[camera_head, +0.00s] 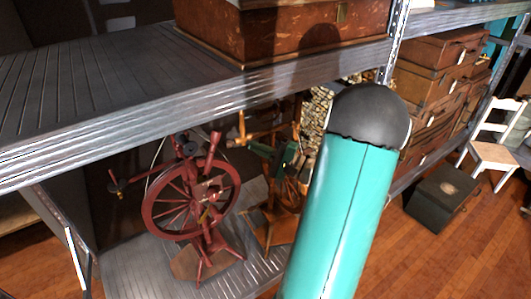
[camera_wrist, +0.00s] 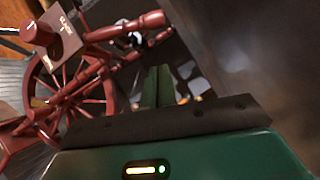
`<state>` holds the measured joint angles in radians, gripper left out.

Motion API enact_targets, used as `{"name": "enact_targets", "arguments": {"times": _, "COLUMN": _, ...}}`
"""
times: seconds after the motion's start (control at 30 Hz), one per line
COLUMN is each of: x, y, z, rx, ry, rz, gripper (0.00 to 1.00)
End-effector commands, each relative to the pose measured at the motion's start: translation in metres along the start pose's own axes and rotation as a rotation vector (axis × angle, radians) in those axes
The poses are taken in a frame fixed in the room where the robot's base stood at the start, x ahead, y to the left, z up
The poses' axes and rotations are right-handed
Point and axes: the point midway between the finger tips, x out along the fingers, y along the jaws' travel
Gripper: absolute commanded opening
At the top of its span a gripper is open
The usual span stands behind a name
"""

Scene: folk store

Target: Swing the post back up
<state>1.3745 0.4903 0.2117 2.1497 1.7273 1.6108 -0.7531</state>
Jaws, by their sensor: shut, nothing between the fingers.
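A dark red spinning wheel (camera_head: 192,200) stands on the lower shelf in the head view. Turned red posts (camera_head: 211,150) rise at its top. In the wrist view its spoked wheel (camera_wrist: 38,84) fills the left, and a turned red post (camera_wrist: 125,28) slants from a block (camera_wrist: 55,38) up to the right. I cannot tell for certain which post the task means. My gripper (camera_wrist: 158,86) shows its green fingers shut and empty, close to the slanting post. I cannot tell whether they touch it. In the head view my teal arm hides part of the scene on the right.
A metal shelf (camera_head: 100,100) spans above the spinning wheel, with a large brown chest (camera_head: 270,35) on it. A second wooden wheel (camera_head: 290,195) stands to the right. Stacked cases (camera_head: 435,80), a dark box (camera_head: 442,195) and a white chair (camera_head: 490,145) are farther right.

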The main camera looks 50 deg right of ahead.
Motion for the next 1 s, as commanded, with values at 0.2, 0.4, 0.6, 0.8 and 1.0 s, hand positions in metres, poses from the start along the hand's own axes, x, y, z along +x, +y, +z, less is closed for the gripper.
{"name": "enact_targets", "arguments": {"times": 0.2, "x": 0.046, "y": 0.001, "z": 0.002, "rx": 0.001, "ry": -0.006, "rz": 0.002, "gripper": 0.00}}
{"name": "enact_targets", "arguments": {"times": 0.4, "x": 0.067, "y": 0.001, "z": 0.022, "rx": 0.001, "ry": -0.004, "rz": 0.002, "gripper": 0.00}}
{"name": "enact_targets", "arguments": {"times": 0.6, "x": 0.074, "y": 0.001, "z": 0.030, "rx": 0.002, "ry": -0.004, "rz": 0.002, "gripper": 0.00}}
{"name": "enact_targets", "arguments": {"times": 0.8, "x": 0.074, "y": 0.001, "z": 0.030, "rx": 0.002, "ry": -0.004, "rz": 0.002, "gripper": 0.00}}
{"name": "enact_targets", "arguments": {"times": 1.0, "x": 0.077, "y": 0.000, "z": 0.034, "rx": -0.019, "ry": -0.005, "rz": 0.017, "gripper": 0.00}}
